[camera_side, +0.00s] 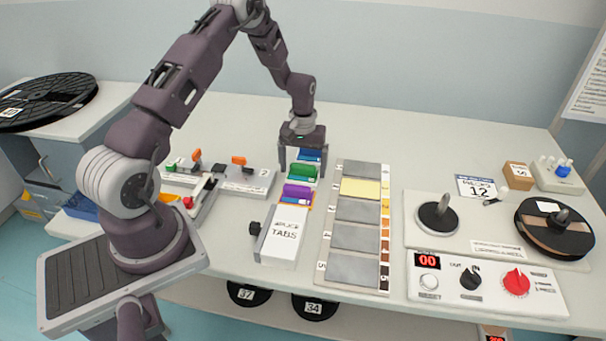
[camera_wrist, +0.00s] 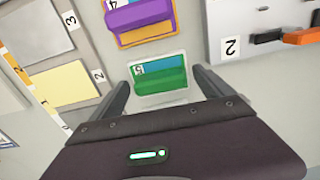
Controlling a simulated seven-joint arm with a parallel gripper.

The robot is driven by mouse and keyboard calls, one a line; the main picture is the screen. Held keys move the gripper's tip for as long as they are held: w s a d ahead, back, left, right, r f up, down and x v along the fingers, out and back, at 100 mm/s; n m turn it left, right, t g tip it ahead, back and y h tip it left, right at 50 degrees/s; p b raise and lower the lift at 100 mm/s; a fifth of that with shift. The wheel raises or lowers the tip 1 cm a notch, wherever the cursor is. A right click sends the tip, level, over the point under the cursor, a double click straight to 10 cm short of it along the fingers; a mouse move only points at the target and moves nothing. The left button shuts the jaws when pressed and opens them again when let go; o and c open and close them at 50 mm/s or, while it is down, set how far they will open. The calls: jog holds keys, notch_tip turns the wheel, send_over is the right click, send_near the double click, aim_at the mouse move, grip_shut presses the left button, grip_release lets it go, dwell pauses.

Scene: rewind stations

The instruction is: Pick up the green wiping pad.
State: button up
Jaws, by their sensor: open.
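The green wiping pad (camera_side: 302,172) lies on a pale holder with a blue strip, behind the purple pad. In the wrist view the green pad (camera_wrist: 160,84) sits between my two fingertips, one on each side, with a gap to each. My gripper (camera_side: 303,177) is open and points down over the pad. Its fingers also show in the wrist view (camera_wrist: 162,76). Nothing is held. How far the fingertips are above the table is hard to tell.
A purple pad (camera_side: 297,191) on an orange-edged holder lies just in front, then a white tabs box (camera_side: 284,233). A numbered strip of grey panels with one yellow panel (camera_side: 360,188) lies to the right. A clamp station (camera_side: 245,180) stands to the left. Reels and a control box are farther right.

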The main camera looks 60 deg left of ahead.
aim_at(303, 165)
jog(key=c, duration=1.1)
notch_tip(303, 165, up, 10)
jog(key=shift+r, duration=0.1)
